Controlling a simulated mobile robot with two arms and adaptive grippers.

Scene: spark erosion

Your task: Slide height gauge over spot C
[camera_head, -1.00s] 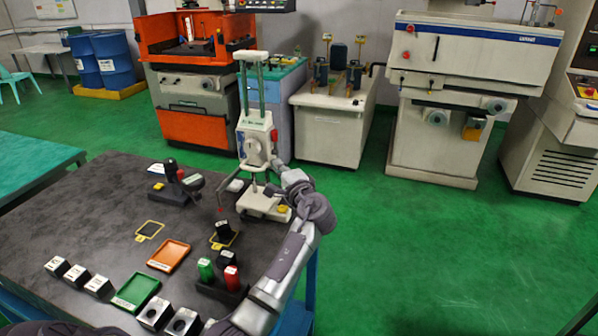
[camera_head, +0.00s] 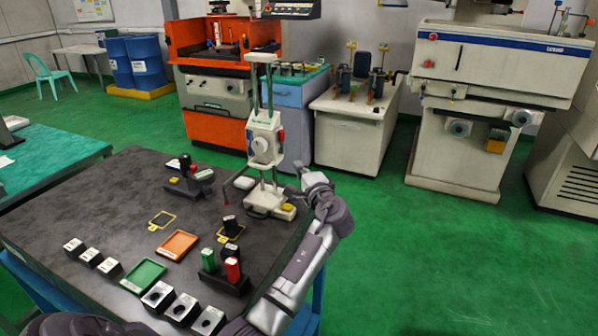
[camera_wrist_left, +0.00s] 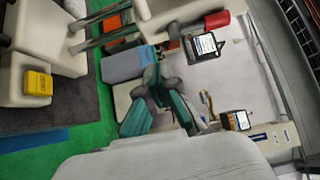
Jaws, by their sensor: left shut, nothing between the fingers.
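The height gauge (camera_head: 263,140) is cream-white with two upright posts and stands upright near the table's far right edge. Its base carries a yellow button, also seen in the left wrist view (camera_wrist_left: 37,83). A yellow-outlined spot (camera_head: 162,220) lies bare left of the gauge. Another yellow outline (camera_head: 236,239) is partly hidden under a dark block. The spot letters are too small to read. My left gripper (camera_head: 303,172) is shut and empty, just right of the gauge; I cannot tell whether it touches. My right gripper is out of view.
On the dark table (camera_head: 110,200) are a black fixture (camera_head: 188,180), an orange tray (camera_head: 177,245), a green tray (camera_head: 143,275), a holder with green and red pieces (camera_head: 232,268), and several metal blocks (camera_head: 158,295). Machines stand behind.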

